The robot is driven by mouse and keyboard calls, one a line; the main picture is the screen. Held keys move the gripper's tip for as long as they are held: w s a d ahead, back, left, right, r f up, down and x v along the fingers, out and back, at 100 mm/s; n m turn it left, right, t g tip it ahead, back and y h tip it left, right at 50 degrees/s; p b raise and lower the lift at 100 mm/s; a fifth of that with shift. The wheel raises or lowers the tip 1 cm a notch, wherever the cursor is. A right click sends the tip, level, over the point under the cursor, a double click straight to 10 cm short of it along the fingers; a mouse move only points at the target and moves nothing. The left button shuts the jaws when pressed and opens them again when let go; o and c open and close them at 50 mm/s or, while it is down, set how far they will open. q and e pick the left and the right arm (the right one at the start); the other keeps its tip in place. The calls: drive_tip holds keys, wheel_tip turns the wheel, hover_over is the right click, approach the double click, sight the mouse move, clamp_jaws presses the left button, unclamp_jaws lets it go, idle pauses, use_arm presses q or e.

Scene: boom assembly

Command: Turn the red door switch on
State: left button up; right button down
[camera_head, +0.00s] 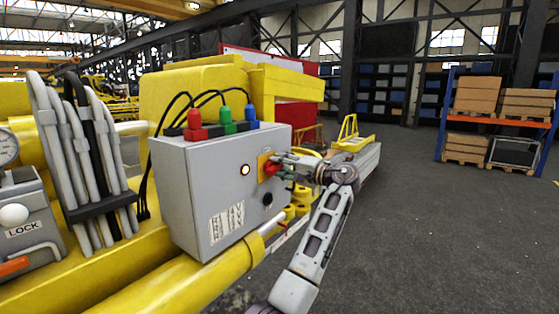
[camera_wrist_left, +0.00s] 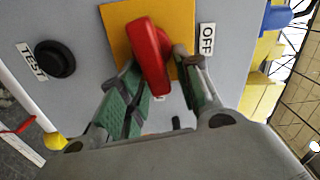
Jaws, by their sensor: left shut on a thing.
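The red door switch (camera_head: 269,168) is a red rotary handle on a yellow plate, on the side of a grey control box (camera_head: 200,180). In the left wrist view the red handle (camera_wrist_left: 147,45) stands out from its yellow plate (camera_wrist_left: 118,25), slightly slanted. An OFF label (camera_wrist_left: 207,39) is beside the plate; an ON label is not visible. My left gripper (camera_head: 279,166) is at the switch. Its green-padded fingers (camera_wrist_left: 157,62) are on both sides of the handle, shut on it. My right gripper is not in view.
A black TEST button (camera_wrist_left: 54,59) sits near the switch. A lit lamp (camera_head: 245,170) is on the box's face. Red, green and blue plugs (camera_head: 225,118) with black cables top the box. Yellow pipes (camera_head: 165,285) run below. Open floor (camera_head: 430,230) lies to the right.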

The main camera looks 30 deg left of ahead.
use_arm(q)
drive_tip(key=shift+f+m+p, duration=0.15)
drive_tip(key=shift+m+p, duration=0.25)
drive_tip(key=shift+m, duration=0.7)
drive_tip(key=o, duration=0.7)
drive_tip(key=shift+w+f, duration=0.1)
drive_tip(key=shift+d, duration=0.1)
drive_tip(key=shift+s+d, duration=0.15)
drive_tip(key=shift+d, duration=1.8)
drive_tip(key=shift+s+d, duration=0.15)
drive_tip(key=shift+d, duration=1.85)
drive_tip(key=shift+s+d, duration=0.15)
drive_tip(key=shift+d, duration=1.8)
